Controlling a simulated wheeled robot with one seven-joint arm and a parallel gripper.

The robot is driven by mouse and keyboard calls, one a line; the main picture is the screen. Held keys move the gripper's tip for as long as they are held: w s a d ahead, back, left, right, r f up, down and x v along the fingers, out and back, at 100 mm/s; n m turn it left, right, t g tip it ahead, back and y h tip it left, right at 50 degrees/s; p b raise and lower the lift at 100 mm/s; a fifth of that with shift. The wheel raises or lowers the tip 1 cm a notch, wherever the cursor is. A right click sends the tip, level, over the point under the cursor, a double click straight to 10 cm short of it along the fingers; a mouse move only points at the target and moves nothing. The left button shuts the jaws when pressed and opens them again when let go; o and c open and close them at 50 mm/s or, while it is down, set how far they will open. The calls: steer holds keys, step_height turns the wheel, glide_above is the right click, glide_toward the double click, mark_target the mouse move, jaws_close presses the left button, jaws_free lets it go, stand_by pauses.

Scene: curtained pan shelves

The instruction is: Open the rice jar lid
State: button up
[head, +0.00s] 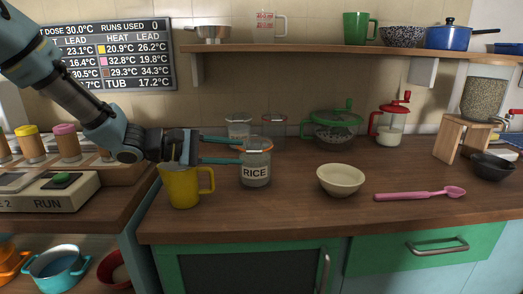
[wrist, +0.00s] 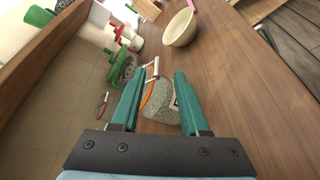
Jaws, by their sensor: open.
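The rice jar (head: 256,172) is clear glass with a RICE label and an orange ring under its lid (head: 258,144). It stands upright on the wooden counter. My gripper (head: 241,152) reaches in from the left at the height of the jar's top, its teal fingers open. In the wrist view the fingers of my gripper (wrist: 160,74) lie on either side of the jar (wrist: 161,104), with the orange ring and a metal wire clasp (wrist: 151,70) between them. I cannot tell whether either finger touches the jar. The lid looks closed.
A yellow mug (head: 181,187) stands left of the jar, below my wrist. A cream bowl (head: 341,179) and a pink spoon (head: 420,194) lie to the right. Two glass containers (head: 274,129) stand behind. A shelf (head: 330,49) runs above. The counter's front is clear.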

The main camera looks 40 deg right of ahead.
mark_target(255, 143)
steer(key=p+x, duration=0.2)
steer(key=x, duration=0.8)
steer(key=shift+d+p, duration=0.3)
steer(key=shift+d, duration=0.15)
steer(key=shift+r, duration=0.1)
jaws_close()
stand_by(0.8)
